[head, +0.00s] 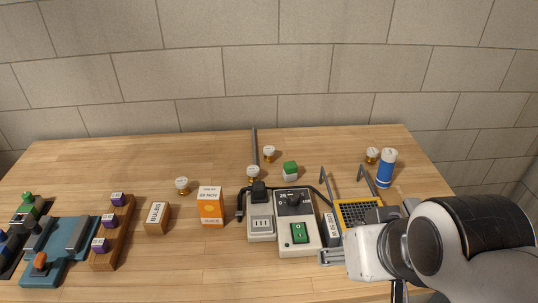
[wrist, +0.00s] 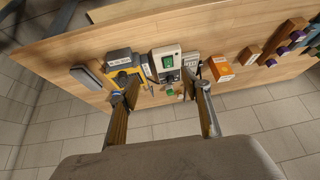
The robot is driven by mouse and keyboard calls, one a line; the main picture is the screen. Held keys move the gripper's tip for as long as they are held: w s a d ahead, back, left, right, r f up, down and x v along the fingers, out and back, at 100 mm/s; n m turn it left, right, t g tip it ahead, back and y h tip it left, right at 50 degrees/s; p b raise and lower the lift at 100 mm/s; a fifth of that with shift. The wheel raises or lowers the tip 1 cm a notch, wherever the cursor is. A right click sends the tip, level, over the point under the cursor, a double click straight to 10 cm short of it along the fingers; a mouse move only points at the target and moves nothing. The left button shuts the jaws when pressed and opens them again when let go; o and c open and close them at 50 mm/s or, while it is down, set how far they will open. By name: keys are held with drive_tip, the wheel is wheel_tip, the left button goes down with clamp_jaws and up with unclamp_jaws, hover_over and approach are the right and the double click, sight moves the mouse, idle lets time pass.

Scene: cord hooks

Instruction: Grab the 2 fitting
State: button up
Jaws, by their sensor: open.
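Several small fittings with white tops and gold bases stand on the table in the head view: one at the left (head: 182,185), one behind the grey socket box (head: 253,172), one farther back (head: 269,153), and one at the right beside a blue bottle (head: 372,155). Their top labels are too small to read, so I cannot tell which is the 2. My gripper (wrist: 163,88) is open in the wrist view, with nothing seen held between its fingers. In the head view my arm comes in from the lower right and hides part of the table there.
A switch box with a green switch (head: 299,233), a yellow-framed tray (head: 357,212), upright grey hooks (head: 367,178), an orange carton (head: 210,207), a green-topped cube (head: 290,171) and a blue-white bottle (head: 386,168) crowd the table. The back left is clear.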

drive_tip(key=w+a+r+t+y, duration=0.1)
drive_tip(key=w+a+r+t, duration=0.2)
drive_tip(key=w, duration=0.5)
drive_tip(key=w+a+r+y, duration=0.1)
drive_tip(key=w+a+r, duration=0.3)
drive_tip(key=w, duration=0.5)
drive_tip(key=w+a+r+t+y, duration=0.1)
drive_tip(key=w+a+r+t, duration=0.2)
drive_tip(key=w, duration=0.5)
drive_tip(key=m+h, duration=0.8)
drive_tip(key=h, duration=0.2)
hover_over(265, 153)
drive_tip(key=a, duration=0.4)
wheel_tip(265, 153, down, 20)
drive_tip(key=s+f+h, duration=0.1)
drive_tip(key=f, duration=0.2)
drive_tip(key=s+f+g+h, duration=0.1)
drive_tip(key=f, duration=0.3)
drive_tip(key=s+f+m+g, duration=0.1)
drive_tip(key=f, duration=0.2)
drive_tip(key=shift+s+d+f+h, duration=0.1)
drive_tip(key=shift+s+f+h, duration=0.1)
drive_tip(key=shift+s+h, duration=0.15)
drive_tip(key=shift+s+f+g, duration=0.1)
drive_tip(key=shift+f+g, duration=0.1)
drive_tip(key=shift+g, duration=0.1)
